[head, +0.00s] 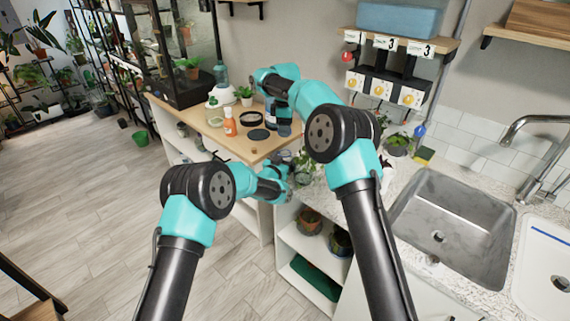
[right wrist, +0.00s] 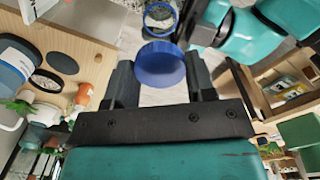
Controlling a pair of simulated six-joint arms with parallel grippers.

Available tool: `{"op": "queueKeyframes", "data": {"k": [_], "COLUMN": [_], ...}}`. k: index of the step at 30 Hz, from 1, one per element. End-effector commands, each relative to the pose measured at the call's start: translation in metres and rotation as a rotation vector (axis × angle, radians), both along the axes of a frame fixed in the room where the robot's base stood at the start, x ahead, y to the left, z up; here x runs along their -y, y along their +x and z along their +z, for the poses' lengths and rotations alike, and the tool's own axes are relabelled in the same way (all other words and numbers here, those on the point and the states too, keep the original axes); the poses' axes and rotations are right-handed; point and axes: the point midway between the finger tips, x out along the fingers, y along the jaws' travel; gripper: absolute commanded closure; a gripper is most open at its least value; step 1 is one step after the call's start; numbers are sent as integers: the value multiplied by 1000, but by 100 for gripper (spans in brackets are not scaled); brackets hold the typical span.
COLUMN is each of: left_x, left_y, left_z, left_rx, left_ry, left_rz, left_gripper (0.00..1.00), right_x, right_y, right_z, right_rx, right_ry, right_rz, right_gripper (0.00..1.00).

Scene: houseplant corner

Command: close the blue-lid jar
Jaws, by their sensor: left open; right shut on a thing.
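The blue lid (right wrist: 161,66) is held between the two fingers of my right gripper (right wrist: 160,76) in the right wrist view. In the head view my right gripper (head: 280,112) is over the front right of the wooden table. A clear, round, open jar (right wrist: 160,17) shows beyond the lid in the right wrist view, apart from it. My left gripper (head: 285,165) is open, low beside the table's front corner; its arm also shows near the jar in the right wrist view. Whether its fingers touch the jar is hidden.
On the wooden table (head: 215,138) stand an orange bottle (head: 230,122), a dark-rimmed dish (head: 251,119) and a dark disc (head: 259,134). A glass vase with a plant (head: 305,168) stands close right of my left gripper. A steel sink (head: 440,225) lies to the right.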

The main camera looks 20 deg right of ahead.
Motion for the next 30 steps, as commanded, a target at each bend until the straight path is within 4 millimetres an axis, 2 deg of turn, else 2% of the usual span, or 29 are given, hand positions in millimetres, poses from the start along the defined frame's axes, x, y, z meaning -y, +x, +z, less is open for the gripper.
{"op": "queueKeyframes", "data": {"k": [8,26,30], "left_x": [1,1,1], "left_y": [1,1,1], "left_z": [0,0,0], "left_rx": [0,-1,-1], "left_ry": [0,-1,-1], "left_rz": [0,0,0], "left_gripper": [28,83,83], "right_x": [0,0,0], "right_y": [0,0,0], "right_z": [0,0,-4], "right_rx": [0,0,-1], "right_ry": [0,0,0], "right_rz": [0,0,0], "right_gripper": [71,71,71]}}
